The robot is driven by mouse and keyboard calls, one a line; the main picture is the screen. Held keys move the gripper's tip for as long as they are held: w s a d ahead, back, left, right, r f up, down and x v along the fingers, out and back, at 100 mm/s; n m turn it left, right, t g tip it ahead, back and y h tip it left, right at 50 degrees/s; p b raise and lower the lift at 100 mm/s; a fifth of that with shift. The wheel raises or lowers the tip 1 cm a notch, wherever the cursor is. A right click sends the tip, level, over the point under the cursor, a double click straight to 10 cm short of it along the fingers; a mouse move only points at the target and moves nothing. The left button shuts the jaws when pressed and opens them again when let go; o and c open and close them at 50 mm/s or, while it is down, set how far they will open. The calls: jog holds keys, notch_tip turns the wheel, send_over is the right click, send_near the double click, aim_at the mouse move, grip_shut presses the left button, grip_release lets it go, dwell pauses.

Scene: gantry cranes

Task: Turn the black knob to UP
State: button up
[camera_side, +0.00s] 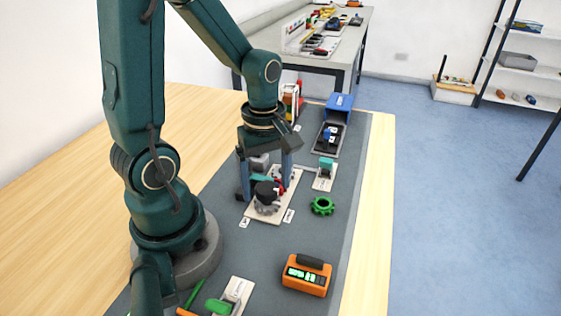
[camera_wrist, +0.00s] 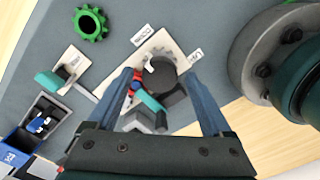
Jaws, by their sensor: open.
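The black knob (camera_side: 266,190) stands on a beige plate (camera_side: 252,213) under my gripper (camera_side: 265,193). In the wrist view the knob (camera_wrist: 172,88) is a dark round top with a white mark (camera_wrist: 150,65) at its upper left edge. Two small white labels, one at the left (camera_side: 245,222) and one at the right (camera_side: 288,215), lie by the plate; their words are hard to read. My gripper (camera_wrist: 158,76) is open, its two blue fingers spread on either side of the knob. I cannot tell whether they touch it. Red and teal parts (camera_wrist: 152,103) sit beside the knob.
A green gear (camera_side: 322,205) lies to the right of the plate. A teal lever on a small plate (camera_side: 324,180) stands behind it. An orange timer (camera_side: 307,275) is in front. A blue bin (camera_side: 339,103) and a tray lie farther back. The mat's right strip is mostly clear.

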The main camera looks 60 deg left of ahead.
grip_shut()
jog(key=shift+m, duration=0.4)
jog(key=m, duration=0.4)
jog(key=shift+m, duration=0.3)
jog(key=m, duration=1.2)
jog(key=shift+m, duration=0.4)
jog(key=m, duration=0.5)
jog(key=shift+m, duration=0.3)
